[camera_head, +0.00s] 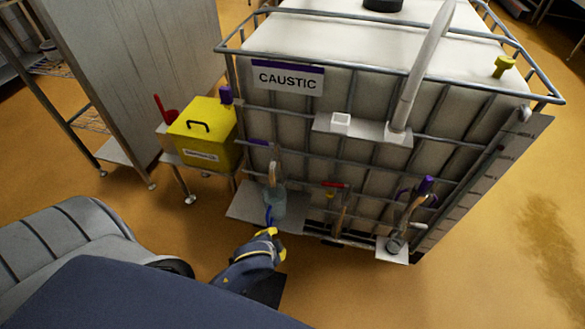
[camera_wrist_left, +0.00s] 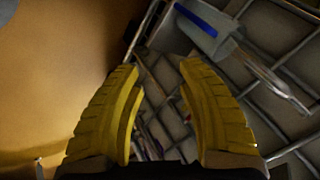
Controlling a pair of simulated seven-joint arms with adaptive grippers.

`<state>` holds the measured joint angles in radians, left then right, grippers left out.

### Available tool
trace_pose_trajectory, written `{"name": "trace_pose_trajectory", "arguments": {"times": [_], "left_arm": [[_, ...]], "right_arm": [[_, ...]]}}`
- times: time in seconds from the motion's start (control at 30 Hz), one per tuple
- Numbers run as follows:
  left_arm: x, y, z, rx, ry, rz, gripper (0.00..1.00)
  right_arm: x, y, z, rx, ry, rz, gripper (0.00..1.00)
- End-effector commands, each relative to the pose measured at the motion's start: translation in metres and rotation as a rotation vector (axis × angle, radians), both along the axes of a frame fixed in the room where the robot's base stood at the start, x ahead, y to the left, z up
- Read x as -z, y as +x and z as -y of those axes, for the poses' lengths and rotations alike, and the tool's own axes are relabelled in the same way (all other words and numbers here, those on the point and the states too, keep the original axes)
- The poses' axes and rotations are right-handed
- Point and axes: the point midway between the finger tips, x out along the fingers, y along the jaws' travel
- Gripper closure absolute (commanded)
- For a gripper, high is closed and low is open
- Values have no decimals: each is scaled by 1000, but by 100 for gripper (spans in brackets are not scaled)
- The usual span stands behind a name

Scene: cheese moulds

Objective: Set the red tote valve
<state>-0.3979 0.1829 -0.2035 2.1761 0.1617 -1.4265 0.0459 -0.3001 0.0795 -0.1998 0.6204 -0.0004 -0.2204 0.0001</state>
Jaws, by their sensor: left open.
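The caustic tote (camera_head: 290,120) is a large white tank in a grey metal cage with a "CAUSTIC" sign. A red valve handle (camera_head: 335,185) lies roughly level low on its front, above a small yellow part. My left gripper (camera_head: 270,233) has yellow fingers and is below and left of the red handle, apart from it. In the left wrist view its two fingers (camera_wrist_left: 165,115) are spread with nothing held between them. The red handle cannot be made out clearly in that view. My right gripper is not in view.
A clear jug (camera_head: 275,203) with a blue handle is close above my left gripper; it also shows in the wrist view (camera_wrist_left: 205,30). A purple-handled item (camera_head: 425,186) is at the right. A yellow box (camera_head: 204,130) stands left. Open floor (camera_head: 500,220) lies right.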

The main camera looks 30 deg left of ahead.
Motion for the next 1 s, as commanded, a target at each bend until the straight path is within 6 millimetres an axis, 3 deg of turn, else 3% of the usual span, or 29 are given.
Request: {"name": "trace_pose_trajectory", "arguments": {"times": [0.17, 0.4, 0.6, 0.8, 1.0], "left_arm": [[-28, 44, -7, 8, 17, 79, 62], [-93, 148, -19, 68, 36, 217, 62], [-136, 218, -22, 156, 8, 221, 62], [-176, 266, -28, 272, -28, 146, 62], [-195, 280, -31, 397, -76, 14, 62]], "right_arm": [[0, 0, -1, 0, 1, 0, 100], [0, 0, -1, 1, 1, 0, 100], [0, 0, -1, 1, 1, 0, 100], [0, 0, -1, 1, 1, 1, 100], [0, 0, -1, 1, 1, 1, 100]]}}
